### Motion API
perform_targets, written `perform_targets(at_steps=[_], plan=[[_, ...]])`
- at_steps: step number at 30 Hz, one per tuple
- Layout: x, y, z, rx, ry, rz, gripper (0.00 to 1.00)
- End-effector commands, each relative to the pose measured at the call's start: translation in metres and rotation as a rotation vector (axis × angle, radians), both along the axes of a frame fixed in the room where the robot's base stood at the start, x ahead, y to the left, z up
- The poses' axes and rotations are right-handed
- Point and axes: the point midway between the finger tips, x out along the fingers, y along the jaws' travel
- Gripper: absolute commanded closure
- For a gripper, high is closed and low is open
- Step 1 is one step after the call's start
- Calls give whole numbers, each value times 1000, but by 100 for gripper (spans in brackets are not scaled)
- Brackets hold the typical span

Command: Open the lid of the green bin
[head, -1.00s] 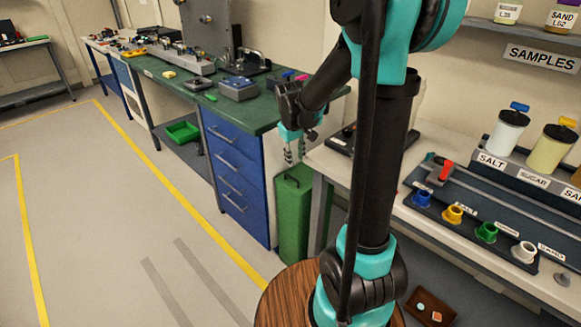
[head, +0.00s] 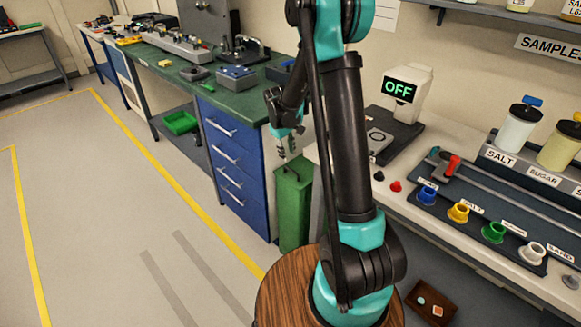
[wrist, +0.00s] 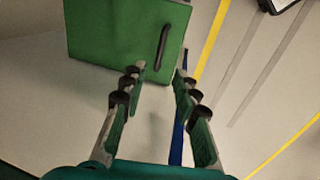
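The green bin (head: 293,208) stands on the floor at the end of the blue drawer unit. Its lid looks shut in the head view. In the wrist view the flat green lid (wrist: 112,35) fills the upper left, with a dark bar handle (wrist: 163,47) near its right edge. My gripper (head: 281,153) hangs just above the bin, pointing down. In the wrist view my gripper (wrist: 158,80) is open, with nothing between its fingers. The handle lies beyond the fingertips, roughly in line with the gap between them, and appears apart from them.
The green-topped bench with blue drawers (head: 233,165) stands left of the bin. The white sample bench (head: 445,232), holding a scale reading OFF (head: 400,95) and coloured funnels, is on the right. A round wooden surface (head: 285,300) is in front. Open floor lies left.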

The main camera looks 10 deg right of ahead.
Motion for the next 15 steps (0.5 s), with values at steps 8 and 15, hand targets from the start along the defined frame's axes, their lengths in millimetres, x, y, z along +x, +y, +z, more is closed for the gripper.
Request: perform_targets(at_steps=[8,15], plan=[[7,-8,-50,0,0,-2,70],[10,-13,-78,0,0,-1,70]])
